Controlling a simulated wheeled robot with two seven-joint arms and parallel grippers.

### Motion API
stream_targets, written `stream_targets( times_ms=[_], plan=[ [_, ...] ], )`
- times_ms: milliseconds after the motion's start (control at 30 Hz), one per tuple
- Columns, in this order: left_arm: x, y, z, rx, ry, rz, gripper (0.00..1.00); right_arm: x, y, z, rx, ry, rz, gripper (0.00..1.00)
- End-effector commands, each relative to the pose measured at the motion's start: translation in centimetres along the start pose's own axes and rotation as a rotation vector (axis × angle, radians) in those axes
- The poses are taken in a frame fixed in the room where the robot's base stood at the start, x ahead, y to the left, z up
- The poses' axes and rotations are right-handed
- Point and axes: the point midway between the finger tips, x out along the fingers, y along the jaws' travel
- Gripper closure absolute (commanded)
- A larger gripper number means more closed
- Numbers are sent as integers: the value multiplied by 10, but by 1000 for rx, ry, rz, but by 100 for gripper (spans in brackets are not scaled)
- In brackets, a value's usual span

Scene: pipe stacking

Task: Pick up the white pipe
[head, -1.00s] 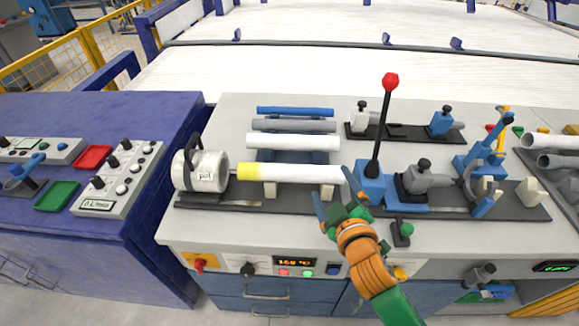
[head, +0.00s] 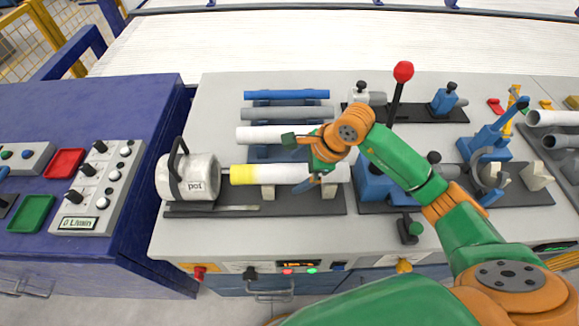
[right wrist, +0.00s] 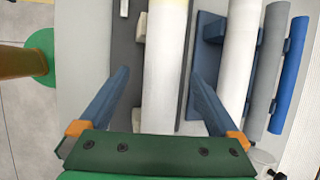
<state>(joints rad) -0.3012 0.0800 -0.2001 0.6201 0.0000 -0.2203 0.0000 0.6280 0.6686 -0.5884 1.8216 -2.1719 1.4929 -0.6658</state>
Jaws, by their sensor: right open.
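A white pipe with a yellow left end (head: 265,174) lies level on small supports at the front, its yellow end at the heater marked "pot" (head: 187,178). A second white pipe (head: 262,135) lies on the rack just behind it; my right gripper partly hides its right part. My right gripper (head: 300,164) is over the front pipe's right half. In the right wrist view its blue fingers (right wrist: 160,76) are open, one on each side of the front white pipe (right wrist: 164,50), with nothing gripped. The second white pipe (right wrist: 240,60) is outside the right finger there. My left gripper is not in view.
A grey pipe (head: 290,112) and a blue pipe (head: 288,95) lie behind the white ones. A red-knobbed lever (head: 402,72) and blue clamp fixtures (head: 485,145) stand to the right. A control box (head: 98,187) and trays are on the left bench.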

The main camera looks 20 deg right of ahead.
Motion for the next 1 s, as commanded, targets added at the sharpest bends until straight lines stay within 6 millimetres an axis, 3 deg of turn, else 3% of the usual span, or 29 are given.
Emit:
stream_targets(
  times_ms=[133,333,700,1000],
  plan=[
    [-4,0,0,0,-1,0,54,17,0,1,0,-3,0,3],
    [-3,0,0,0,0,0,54,19,0,1,0,-4,-2,3],
    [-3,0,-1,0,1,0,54,19,0,1,0,-5,0,100],
    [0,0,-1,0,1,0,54,16,-1,3,0,-5,-1,100]
  ],
)
